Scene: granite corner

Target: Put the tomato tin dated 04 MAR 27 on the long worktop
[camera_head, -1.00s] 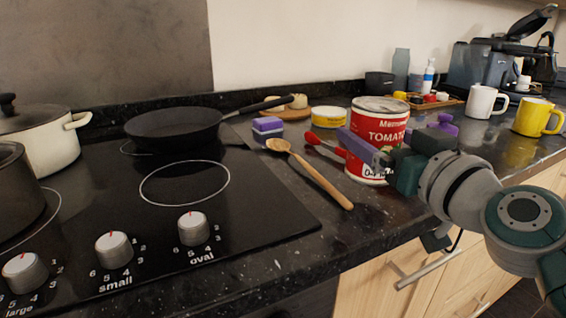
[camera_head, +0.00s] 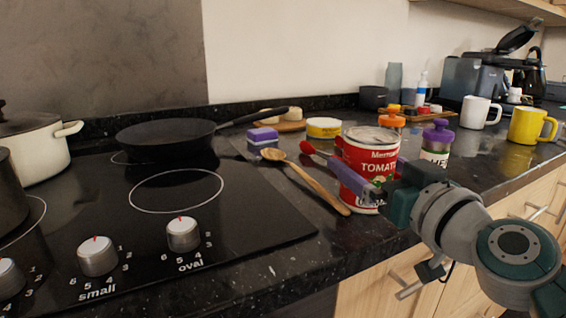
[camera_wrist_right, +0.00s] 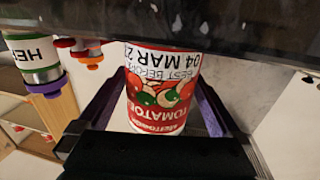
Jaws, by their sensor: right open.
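The red tomato tin (camera_head: 359,151) stands upright on the dark speckled worktop (camera_head: 270,270), near its front edge and right of the hob. In the right wrist view the tin (camera_wrist_right: 163,88) appears upside down, and its white band reads BEST BEFORE 04 MAR 27. My right gripper (camera_wrist_right: 160,100) is open, with one purple finger on each side of the tin. In the head view the right gripper (camera_head: 368,182) reaches the tin from the right, and one finger crosses the front of its label. The far finger is hidden there. My left gripper is not in view.
A purple-lidded jar (camera_head: 437,135) and an orange-lidded jar (camera_head: 391,121) stand close behind the tin. A yellow mug (camera_head: 527,125) and a white mug (camera_head: 476,112) stand farther right.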

